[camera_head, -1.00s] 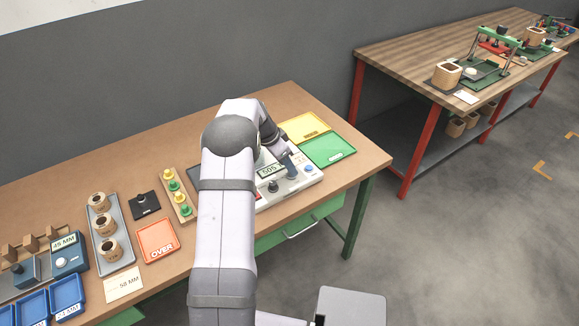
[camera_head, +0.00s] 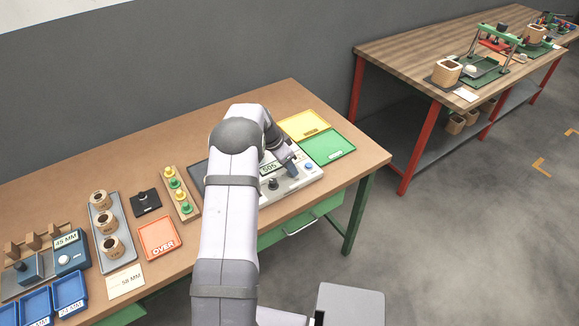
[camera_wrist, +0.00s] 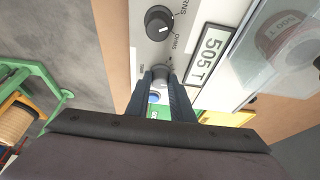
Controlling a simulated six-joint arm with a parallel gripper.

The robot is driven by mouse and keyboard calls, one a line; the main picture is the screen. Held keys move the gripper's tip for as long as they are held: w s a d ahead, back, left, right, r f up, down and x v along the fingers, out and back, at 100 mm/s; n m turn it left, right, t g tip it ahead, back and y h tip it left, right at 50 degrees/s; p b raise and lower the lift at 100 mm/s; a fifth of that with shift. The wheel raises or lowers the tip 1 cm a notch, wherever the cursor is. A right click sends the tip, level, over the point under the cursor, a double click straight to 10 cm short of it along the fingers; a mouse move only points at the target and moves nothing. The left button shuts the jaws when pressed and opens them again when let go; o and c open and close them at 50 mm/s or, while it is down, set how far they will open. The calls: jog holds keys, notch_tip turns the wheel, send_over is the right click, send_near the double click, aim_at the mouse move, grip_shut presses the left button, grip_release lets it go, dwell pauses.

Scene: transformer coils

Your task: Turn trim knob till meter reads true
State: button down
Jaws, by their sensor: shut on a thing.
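The meter (camera_head: 308,184) is a pale box on the right part of the brown bench. Its display (camera_wrist: 208,57) reads 505 T in the wrist view. My gripper (camera_wrist: 161,84) is shut on the small grey trim knob (camera_wrist: 161,73), one finger on each side of it. In the head view my gripper (camera_head: 291,167) is over the meter, and the knob is hidden there. A black selector knob (camera_wrist: 158,22) with a white mark sits beside the trim knob. A coil marked 500 T (camera_wrist: 288,36) shows behind a clear cover on the meter.
A blue button (camera_wrist: 155,97) lies just past the fingers. Yellow (camera_head: 303,125) and green (camera_head: 328,147) trays lie behind the meter. A peg rack (camera_head: 179,194), an orange OVER tray (camera_head: 160,238) and a grey tray of coils (camera_head: 120,250) stand to the left.

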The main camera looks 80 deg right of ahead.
jog(key=shift+s+f+n+t+b, duration=0.1)
jog(key=shift+n+t+b, duration=0.2)
jog(key=shift+n+b, duration=0.7)
jog(key=shift+a+n+t+h, duration=0.1)
jog(key=shift+n+t+h, duration=0.35)
jog(key=shift+n, duration=0.95)
jog(key=c, duration=1.6)
grip_release()
jog(key=shift+o, duration=0.2)
jog(key=shift+r, duration=0.2)
jog(key=s+b+v, duration=0.1)
jog(key=b+v, duration=0.1)
jog(key=v, duration=0.5)
jog(key=shift+w, duration=0.45)
jog(key=shift+r, duration=0.15)
